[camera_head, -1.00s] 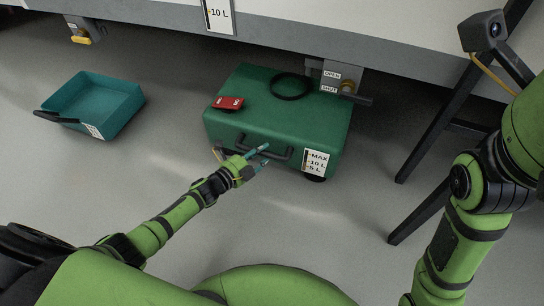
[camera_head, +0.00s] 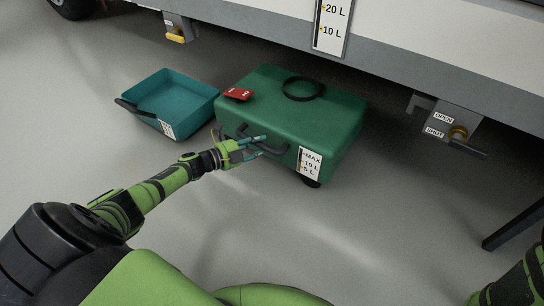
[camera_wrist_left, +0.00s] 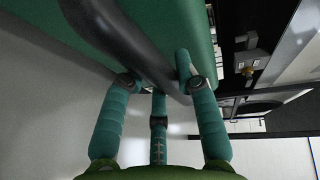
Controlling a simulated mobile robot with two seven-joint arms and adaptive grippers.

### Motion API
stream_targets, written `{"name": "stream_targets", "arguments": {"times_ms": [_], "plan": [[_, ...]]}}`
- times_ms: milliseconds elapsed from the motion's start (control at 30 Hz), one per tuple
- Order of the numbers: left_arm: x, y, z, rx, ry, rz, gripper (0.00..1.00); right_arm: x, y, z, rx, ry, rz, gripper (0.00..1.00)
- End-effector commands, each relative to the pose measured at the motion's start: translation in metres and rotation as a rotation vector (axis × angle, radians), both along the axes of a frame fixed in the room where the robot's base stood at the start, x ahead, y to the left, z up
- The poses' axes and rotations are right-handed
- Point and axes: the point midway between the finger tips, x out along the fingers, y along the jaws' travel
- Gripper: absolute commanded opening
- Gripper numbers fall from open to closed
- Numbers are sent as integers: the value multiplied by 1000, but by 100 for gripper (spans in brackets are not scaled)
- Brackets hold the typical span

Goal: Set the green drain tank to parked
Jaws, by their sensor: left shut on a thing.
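The green drain tank (camera_head: 290,115) stands upright on the floor beside the motorhome's lower edge. A black ring (camera_head: 303,89) and a red tag (camera_head: 238,94) are on its top. A level label (camera_head: 310,163) is on its front. My left gripper (camera_head: 258,147) is at the tank's front handle (camera_head: 272,150), shut on it. In the left wrist view the black handle (camera_wrist_left: 135,50) passes between my teal fingers, close to the tank wall (camera_wrist_left: 60,30). My right gripper is out of view.
A teal open tray (camera_head: 175,95) with a dark handle lies left of the tank, close to it. A valve with OPEN and SHUT labels (camera_head: 450,125) hangs under the motorhome at right. A dark leg (camera_head: 515,225) stands at far right. The front floor is clear.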

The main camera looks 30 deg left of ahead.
Motion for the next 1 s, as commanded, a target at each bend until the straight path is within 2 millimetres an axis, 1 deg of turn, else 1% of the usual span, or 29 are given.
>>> {"name": "stream_targets", "arguments": {"times_ms": [33,167,567,600,633,667,1000], "plan": [[2,7,0,-1,-2,6,0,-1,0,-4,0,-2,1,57],[2,14,1,-3,-2,5,0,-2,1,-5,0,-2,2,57],[2,15,2,-4,-2,2,0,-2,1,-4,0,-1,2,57],[2,15,2,-4,-2,2,43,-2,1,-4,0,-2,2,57],[2,15,2,-4,-2,2,55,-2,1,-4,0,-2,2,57],[2,15,2,-3,-3,2,56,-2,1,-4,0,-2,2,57],[0,15,1,-1,0,-1,56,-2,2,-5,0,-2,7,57]]}}
